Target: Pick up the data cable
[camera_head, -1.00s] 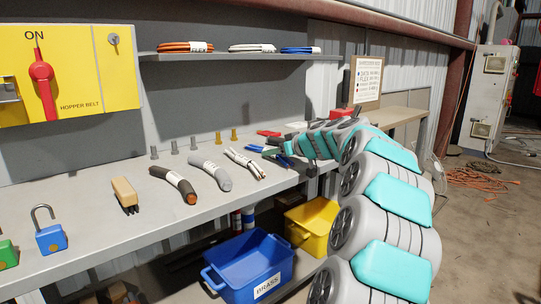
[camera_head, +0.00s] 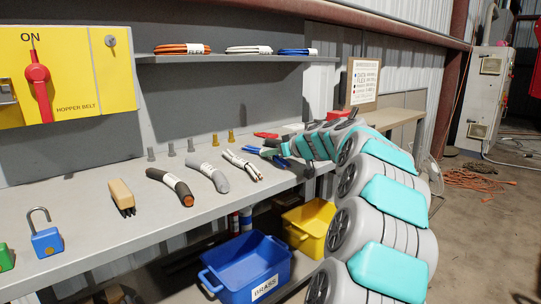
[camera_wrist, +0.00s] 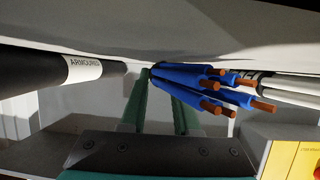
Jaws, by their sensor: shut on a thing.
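A blue cable bundle (camera_wrist: 190,82) with several bare copper ends fills the middle of the wrist view. My gripper (camera_wrist: 152,76) has its two green fingers closed on the bundle near its far end. The copper ends point right and toward the camera. In the head view the blue cable (camera_head: 268,153) shows near the bench's far end, partly hidden by my gripper (camera_head: 284,153). I cannot read a label on it, nor tell whether it is clear of the bench.
A black cable labelled ARMOURED (camera_wrist: 85,66) and white cables (camera_wrist: 295,88) flank the fingers. On the bench (camera_head: 90,225) lie a black cable (camera_head: 170,186), a grey cable (camera_head: 208,177) and white cables (camera_head: 243,165). Blue (camera_head: 245,270) and yellow (camera_head: 308,225) bins stand below.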

